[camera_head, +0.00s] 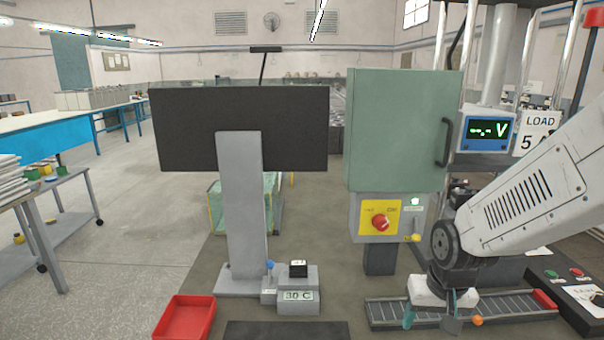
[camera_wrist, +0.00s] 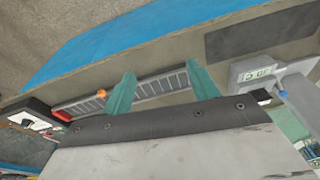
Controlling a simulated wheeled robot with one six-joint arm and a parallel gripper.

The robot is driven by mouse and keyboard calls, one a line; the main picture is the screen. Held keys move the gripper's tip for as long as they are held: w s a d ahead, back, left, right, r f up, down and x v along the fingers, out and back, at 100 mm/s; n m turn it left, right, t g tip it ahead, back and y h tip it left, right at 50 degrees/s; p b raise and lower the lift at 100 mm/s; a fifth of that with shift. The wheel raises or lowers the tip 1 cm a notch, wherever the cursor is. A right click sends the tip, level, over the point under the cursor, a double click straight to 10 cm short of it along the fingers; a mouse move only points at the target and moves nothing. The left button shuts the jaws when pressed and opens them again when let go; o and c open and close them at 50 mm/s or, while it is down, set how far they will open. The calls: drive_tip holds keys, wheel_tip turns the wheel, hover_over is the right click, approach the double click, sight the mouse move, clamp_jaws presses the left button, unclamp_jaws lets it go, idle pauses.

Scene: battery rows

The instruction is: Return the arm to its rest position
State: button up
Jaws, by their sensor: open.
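My arm (camera_head: 530,185) reaches in from the right, over the bench, with its end pointing down. My gripper (camera_head: 430,321) hangs over a grey slotted tray (camera_head: 505,305). In the wrist view the two teal fingers of my gripper (camera_wrist: 161,88) stand apart, with the slotted tray (camera_wrist: 157,88) showing between them. Nothing is held between the fingers. The gap between the fingertips and the tray is hard to judge. An orange ball-like piece (camera_head: 477,321) shows beside the fingers at the tray.
A green cabinet (camera_head: 395,130) with a red knob panel stands left of my arm, and a voltage display (camera_head: 487,130) behind it. A black panel on a grey post (camera_head: 240,200), a "30 C" block (camera_head: 298,300) and a red bin (camera_head: 186,318) are farther left. A control box (camera_head: 565,290) is at right.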

drive_tip(key=s+d+r+n, duration=0.1)
drive_tip(key=s+d+r, duration=0.1)
drive_tip(key=s+r, duration=1.3)
drive_tip(key=shift+s+r+g, duration=0.25)
drive_tip(key=shift+s+g, duration=0.05)
drive_tip(key=shift+s, duration=1.3)
drive_tip(key=shift+c, duration=0.3)
